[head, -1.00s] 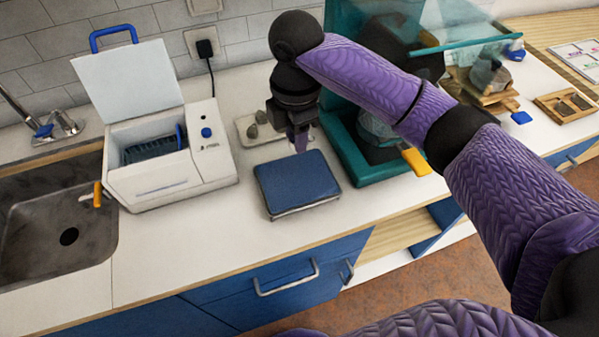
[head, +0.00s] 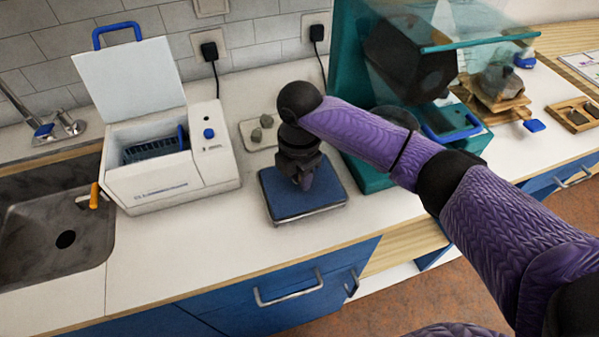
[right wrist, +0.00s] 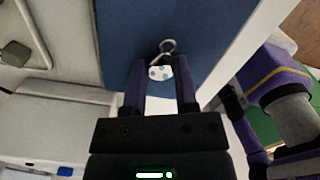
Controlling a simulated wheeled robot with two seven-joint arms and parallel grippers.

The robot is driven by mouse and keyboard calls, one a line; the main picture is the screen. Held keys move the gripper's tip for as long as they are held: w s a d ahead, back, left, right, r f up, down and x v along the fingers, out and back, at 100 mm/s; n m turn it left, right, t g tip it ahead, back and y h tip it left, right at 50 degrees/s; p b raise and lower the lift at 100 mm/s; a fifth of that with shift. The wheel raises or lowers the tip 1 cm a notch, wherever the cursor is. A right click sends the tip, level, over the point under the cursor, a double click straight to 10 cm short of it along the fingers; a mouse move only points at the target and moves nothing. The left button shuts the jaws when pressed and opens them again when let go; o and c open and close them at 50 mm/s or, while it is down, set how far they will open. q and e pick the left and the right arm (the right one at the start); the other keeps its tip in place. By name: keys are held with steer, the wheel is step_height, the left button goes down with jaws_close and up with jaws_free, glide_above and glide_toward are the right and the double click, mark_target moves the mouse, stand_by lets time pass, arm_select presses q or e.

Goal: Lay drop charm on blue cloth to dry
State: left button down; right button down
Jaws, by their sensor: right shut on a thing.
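The drop charm (right wrist: 160,72) is white with bluish spots and has a metal hook or ring at its top. It shows between the fingertips of my right gripper (right wrist: 160,90) in the right wrist view, and is hidden in the head view. The right gripper is shut on it. The blue cloth (head: 328,192) lies on a flat, light-edged base on the counter. In the head view the right gripper (head: 306,184) points down over the cloth, which also fills the background in the wrist view (right wrist: 200,30). I cannot tell if the charm touches it. My left gripper is out of view.
A white box with its lid raised (head: 175,190) stands left of the cloth, beside the sink (head: 35,225). A teal booth (head: 345,70) stands to the right. The counter in front is clear.

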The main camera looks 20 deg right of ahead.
mark_target(299, 178)
steer(key=shift+c, duration=1.9)
jaws_free()
steer(key=shift+f, duration=0.1)
step_height(299, 178, up, 12)
steer(key=p, duration=0.3)
steer(key=shift+r+p, duration=0.2)
steer(key=shift+p, duration=0.1)
